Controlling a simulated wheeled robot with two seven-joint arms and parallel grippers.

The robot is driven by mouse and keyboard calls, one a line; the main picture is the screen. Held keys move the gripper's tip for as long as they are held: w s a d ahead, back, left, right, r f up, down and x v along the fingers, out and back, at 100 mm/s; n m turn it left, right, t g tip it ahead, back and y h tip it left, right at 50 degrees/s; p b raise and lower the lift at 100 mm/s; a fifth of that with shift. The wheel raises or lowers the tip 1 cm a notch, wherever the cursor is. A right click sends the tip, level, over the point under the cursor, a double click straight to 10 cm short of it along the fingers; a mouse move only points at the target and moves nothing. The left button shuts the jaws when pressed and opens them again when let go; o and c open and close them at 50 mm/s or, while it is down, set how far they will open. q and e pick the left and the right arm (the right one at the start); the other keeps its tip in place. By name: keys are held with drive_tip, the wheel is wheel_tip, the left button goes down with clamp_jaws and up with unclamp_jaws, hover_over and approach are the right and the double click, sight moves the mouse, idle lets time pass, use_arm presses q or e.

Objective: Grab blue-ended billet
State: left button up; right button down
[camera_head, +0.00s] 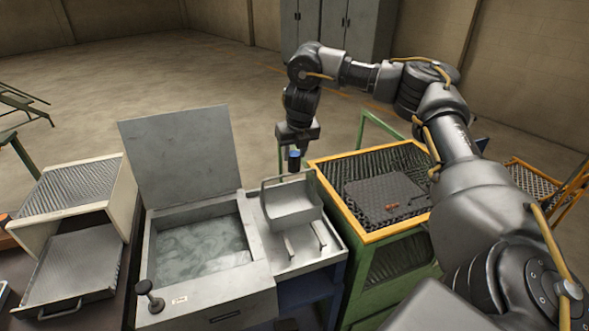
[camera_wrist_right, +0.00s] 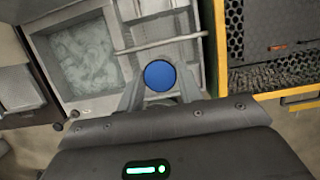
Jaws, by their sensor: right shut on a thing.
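The billet is held above the grey metal basket (camera_head: 290,203). The fingers and the viewing angle hide most of its body. My left gripper is in neither view.
A liquid-filled tank (camera_head: 158,283) with a raised lid (camera_head: 180,155) stands left of the basket. A green cart with an orange rim (camera_head: 352,226) is at the right, holding a dark perforated plate (camera_head: 375,200). A beige box (camera_head: 128,195) with a pulled-out tray (camera_head: 80,265) is far left.

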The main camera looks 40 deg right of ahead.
sight(294, 155)
wheel_tip(294, 155, up, 7)
drive_tip(key=shift+f, duration=0.1)
